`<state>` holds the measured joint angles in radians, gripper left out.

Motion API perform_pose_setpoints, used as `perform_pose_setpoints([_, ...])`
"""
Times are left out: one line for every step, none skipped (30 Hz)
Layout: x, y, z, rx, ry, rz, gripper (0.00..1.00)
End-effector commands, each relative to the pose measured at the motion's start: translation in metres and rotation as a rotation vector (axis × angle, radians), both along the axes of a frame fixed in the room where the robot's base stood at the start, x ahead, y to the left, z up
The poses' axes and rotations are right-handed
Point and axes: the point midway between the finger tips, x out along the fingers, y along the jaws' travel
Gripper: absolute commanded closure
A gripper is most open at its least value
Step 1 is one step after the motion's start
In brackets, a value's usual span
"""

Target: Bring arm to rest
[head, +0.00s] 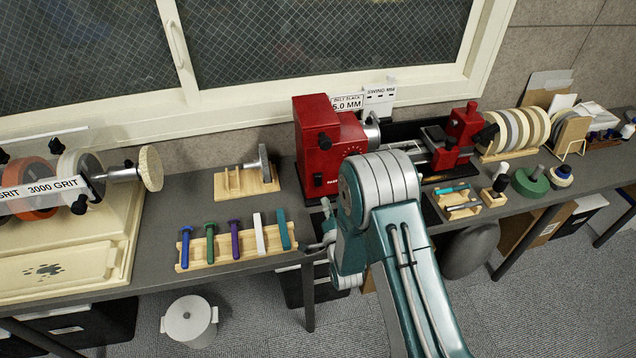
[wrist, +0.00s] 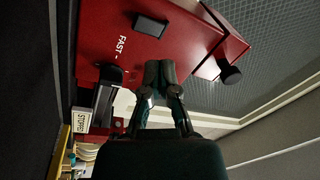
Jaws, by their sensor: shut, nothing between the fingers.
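My arm is folded in the middle of the head view, with its large teal and grey joint in front of the workbench. My gripper shows in the wrist view (wrist: 160,72) with its two dark fingers together and nothing between them. In the head view the gripper is small and partly hidden at the bench's front edge, left of the arm joint. The red lathe (head: 316,140) stands behind the arm. Its red housing (wrist: 115,30), marked "FAST", fills much of the wrist view beyond the fingers; I cannot tell the gap.
A wooden rack (head: 236,249) with several coloured sticks lies left of the arm near the bench edge. A wooden block stand (head: 240,182) sits behind it. Wooden holders and a green disc (head: 530,181) are at right. A white bin (head: 189,322) stands on the floor.

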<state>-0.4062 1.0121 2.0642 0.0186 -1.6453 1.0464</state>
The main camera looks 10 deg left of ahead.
Motion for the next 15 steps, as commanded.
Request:
perform_pose_setpoints([0.000, 0.000, 0.000, 0.000, 0.000, 0.000, 1.00])
perform_pose_setpoints([0.000, 0.000, 0.000, 0.000, 0.000, 0.000, 1.00])
perform_pose_setpoints([0.000, 0.000, 0.000, 0.000, 0.000, 0.000, 1.00])
perform_pose_setpoints([0.000, 0.000, 0.000, 0.000, 0.000, 0.000, 1.00])
perform_pose_setpoints([0.000, 0.000, 0.000, 0.000, 0.000, 0.000, 1.00])
perform_pose_setpoints([0.000, 0.000, 0.000, 0.000, 0.000, 0.000, 1.00])
perform_pose_setpoints([0.000, 0.000, 0.000, 0.000, 0.000, 0.000, 1.00])
perform_pose_setpoints([0.000, 0.000, 0.000, 0.000, 0.000, 0.000, 1.00])
perform_pose_setpoints([0.000, 0.000, 0.000, 0.000, 0.000, 0.000, 1.00])
perform_pose_setpoints([0.000, 0.000, 0.000, 0.000, -0.001, 0.000, 1.00])
perform_pose_setpoints([0.000, 0.000, 0.000, 0.000, 0.000, 0.000, 1.00])
perform_pose_setpoints([0.001, 0.000, 0.001, -0.001, 0.000, 0.000, 1.00])
perform_pose_setpoints([0.002, -0.001, 0.003, -0.004, 0.001, -0.003, 1.00])
perform_pose_setpoints([0.003, -0.001, 0.005, -0.010, 0.003, -0.005, 1.00])
perform_pose_setpoints([0.006, -0.003, 0.011, -0.023, 0.008, -0.011, 1.00])
